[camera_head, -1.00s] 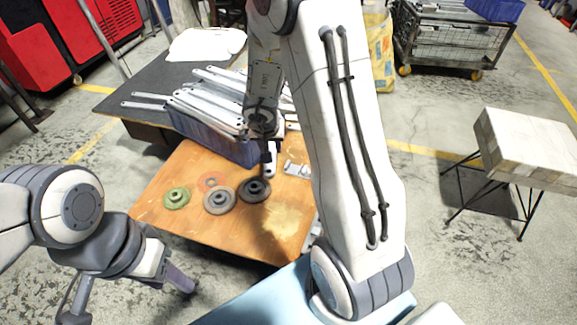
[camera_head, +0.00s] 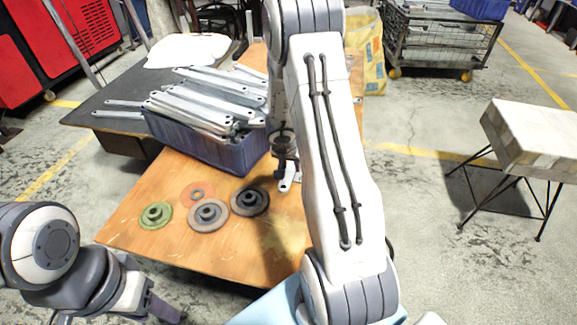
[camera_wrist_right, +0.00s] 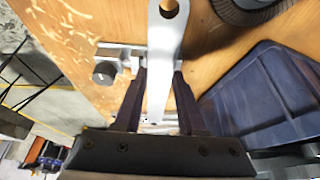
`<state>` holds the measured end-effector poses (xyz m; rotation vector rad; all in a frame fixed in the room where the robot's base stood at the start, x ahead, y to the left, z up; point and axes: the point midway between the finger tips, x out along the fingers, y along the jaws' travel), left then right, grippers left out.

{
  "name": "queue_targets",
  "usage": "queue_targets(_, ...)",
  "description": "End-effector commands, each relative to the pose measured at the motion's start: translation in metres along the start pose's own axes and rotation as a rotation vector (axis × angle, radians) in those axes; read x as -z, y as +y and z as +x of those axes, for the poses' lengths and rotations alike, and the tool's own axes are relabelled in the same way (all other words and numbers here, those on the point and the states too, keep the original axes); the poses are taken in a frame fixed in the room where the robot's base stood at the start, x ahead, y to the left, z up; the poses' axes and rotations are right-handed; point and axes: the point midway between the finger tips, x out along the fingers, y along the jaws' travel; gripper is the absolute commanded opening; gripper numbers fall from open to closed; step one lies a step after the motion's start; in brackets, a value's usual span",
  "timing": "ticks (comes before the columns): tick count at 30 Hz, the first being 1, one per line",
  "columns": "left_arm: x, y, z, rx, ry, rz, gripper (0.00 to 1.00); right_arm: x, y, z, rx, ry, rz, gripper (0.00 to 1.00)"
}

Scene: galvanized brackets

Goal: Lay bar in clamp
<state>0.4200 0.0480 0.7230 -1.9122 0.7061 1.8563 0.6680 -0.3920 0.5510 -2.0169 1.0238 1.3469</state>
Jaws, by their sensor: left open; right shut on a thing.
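My right gripper (camera_wrist_right: 157,98) is shut on a galvanized bar (camera_wrist_right: 166,45), a flat pale strip with a round hole at its far end. In the head view the bar's end (camera_head: 288,184) shows below the right gripper (camera_head: 286,163), above the wooden table. The clamp (camera_wrist_right: 118,60), a metal fixture with a dark knob, lies beside and partly behind the bar in the right wrist view. I cannot tell whether they touch. In the head view my right arm hides the clamp. My left gripper (camera_head: 168,312) is open at the bottom left, cut by the frame edge, away from the table items.
A blue bin (camera_head: 215,153) heaped with several bars (camera_head: 205,97) stands behind the table's dark discs (camera_head: 208,215). A green disc (camera_head: 156,215) lies left of them. The wooden table's (camera_head: 150,245) front left is clear. A block-topped stand (camera_head: 535,130) is at the right.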

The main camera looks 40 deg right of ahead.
Motion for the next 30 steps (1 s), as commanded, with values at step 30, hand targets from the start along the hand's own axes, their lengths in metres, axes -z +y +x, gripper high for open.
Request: queue_targets(30, -0.003, -0.004, 0.059, 0.0, -0.001, 0.0, 0.5, -0.022, -0.003, 0.052, 0.002, 0.002, -0.005, 0.0)
